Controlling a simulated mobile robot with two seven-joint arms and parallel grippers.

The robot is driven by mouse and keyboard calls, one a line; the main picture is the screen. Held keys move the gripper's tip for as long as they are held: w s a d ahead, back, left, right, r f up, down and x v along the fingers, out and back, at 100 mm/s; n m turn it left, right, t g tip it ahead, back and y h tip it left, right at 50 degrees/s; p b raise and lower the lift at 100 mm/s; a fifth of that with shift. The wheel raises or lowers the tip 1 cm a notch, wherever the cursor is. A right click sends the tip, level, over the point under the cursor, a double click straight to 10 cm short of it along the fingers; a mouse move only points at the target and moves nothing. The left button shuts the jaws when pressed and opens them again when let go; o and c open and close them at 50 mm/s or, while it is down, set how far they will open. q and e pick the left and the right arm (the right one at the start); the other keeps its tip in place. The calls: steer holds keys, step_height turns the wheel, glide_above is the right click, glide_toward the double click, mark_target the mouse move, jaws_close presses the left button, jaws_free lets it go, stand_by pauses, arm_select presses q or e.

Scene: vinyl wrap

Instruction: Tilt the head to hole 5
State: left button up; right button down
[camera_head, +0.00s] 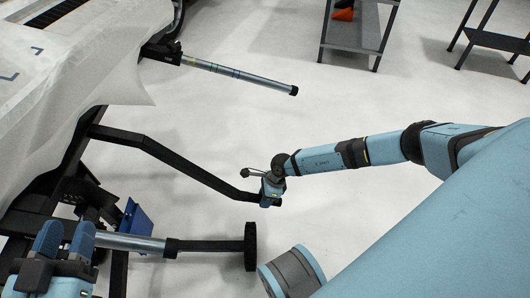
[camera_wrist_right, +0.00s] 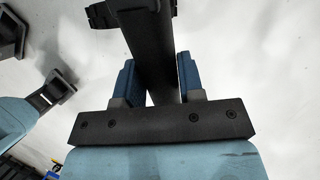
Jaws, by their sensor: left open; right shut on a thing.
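The machine (camera_head: 60,60) at the left has a pale sheet-covered body. A bent black bar (camera_head: 180,165) reaches out from under it towards the middle. My right gripper (camera_head: 271,190) is at the far end of this bar. In the right wrist view my right gripper (camera_wrist_right: 157,85) has its blue fingers on either side of a black bar (camera_wrist_right: 150,45), shut on it. My left gripper (camera_head: 65,240) is at the lower left, open, beside a grey tube. No numbered holes can be made out.
A grey tube (camera_head: 130,242) runs to a black end plate (camera_head: 250,246) at the lower middle. Another grey tube (camera_head: 240,74) sticks out above. Shelves (camera_head: 358,35) stand at the back. The pale floor between is clear.

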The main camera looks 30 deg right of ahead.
arm_select(q)
steer(key=shift+s+f, duration=0.15)
arm_select(e)
steer(key=shift+w+a+f, duration=0.15)
steer(key=shift+a, duration=0.05)
steer(key=c, duration=1.1)
jaws_free()
steer(key=o, duration=0.3)
steer(key=shift+a+f, duration=0.15)
steer(key=shift+f, duration=0.1)
steer(key=shift+o, duration=0.3)
steer(key=shift+w, duration=0.1)
steer(key=shift+r, duration=0.2)
steer(key=p+v, duration=0.2)
steer(key=v, duration=0.2)
steer(key=shift+d+r+p, duration=0.15)
steer(key=shift+d+p, duration=0.05)
steer(key=shift+p, duration=0.1)
arm_select(q)
steer(key=s+n+p, duration=0.1)
steer(key=p, duration=0.1)
steer(key=s+d+r+n+g+p, duration=0.1)
steer(key=n, duration=0.1)
steer(key=shift+d+r+y+p, duration=0.2)
steer(key=shift+r+y+p, duration=0.1)
steer(key=shift+p, duration=0.05)
arm_select(e)
steer(key=v, duration=0.9)
